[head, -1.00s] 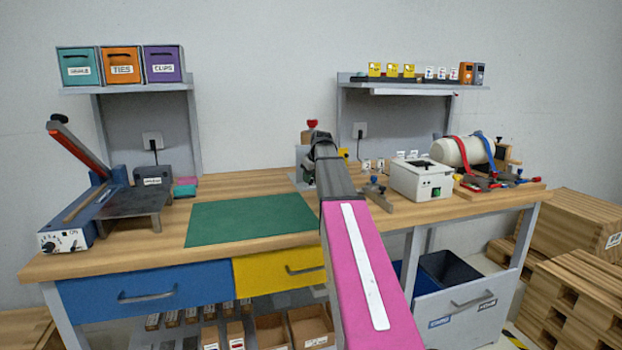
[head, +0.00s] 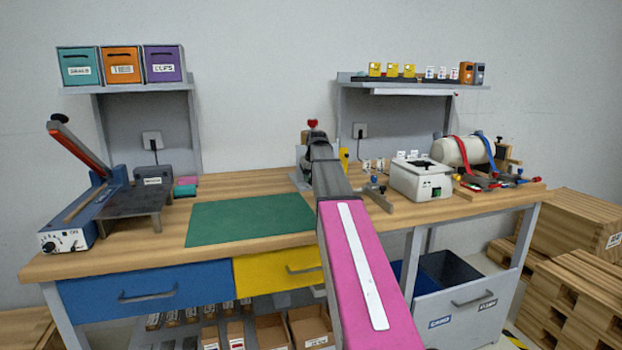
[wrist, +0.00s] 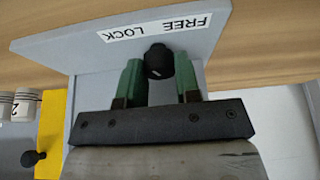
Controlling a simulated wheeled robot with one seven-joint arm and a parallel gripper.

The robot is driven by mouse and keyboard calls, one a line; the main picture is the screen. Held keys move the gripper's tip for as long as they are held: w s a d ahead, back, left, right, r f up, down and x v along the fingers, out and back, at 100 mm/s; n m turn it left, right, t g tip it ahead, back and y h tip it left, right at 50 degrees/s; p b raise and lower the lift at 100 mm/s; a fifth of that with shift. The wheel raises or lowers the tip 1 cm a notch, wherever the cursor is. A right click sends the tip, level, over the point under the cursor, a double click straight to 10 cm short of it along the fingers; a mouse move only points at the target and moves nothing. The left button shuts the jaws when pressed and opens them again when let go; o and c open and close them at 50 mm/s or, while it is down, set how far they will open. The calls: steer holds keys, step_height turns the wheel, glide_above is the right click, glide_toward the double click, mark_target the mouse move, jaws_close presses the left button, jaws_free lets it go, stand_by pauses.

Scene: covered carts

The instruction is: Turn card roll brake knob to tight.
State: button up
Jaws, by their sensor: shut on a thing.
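A small black knob (wrist: 158,55) sits on a grey plate (wrist: 60,45) in the wrist view. An upside-down label reading FREE and LOCK (wrist: 155,27) is on the plate just beyond the knob. My gripper (wrist: 160,75) is shut on the knob, one green finger on each side. The knob's pointer direction cannot be made out. In the head view, my arm reaches to a grey stand (head: 298,180) with a red-topped part (head: 312,123) at the back of the bench. The arm hides the knob and my fingers there.
A yellow piece (wrist: 50,125) and white cups (wrist: 25,103) are close beside the stand. A metal-armed fixture (head: 376,190) and a white box (head: 421,180) are to its right. The green mat (head: 250,218) to its left is clear.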

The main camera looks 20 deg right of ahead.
steer(key=o, duration=0.9)
steer(key=v, duration=1)
steer(key=shift+s+r, duration=0.25)
steer(key=shift+r, duration=0.1)
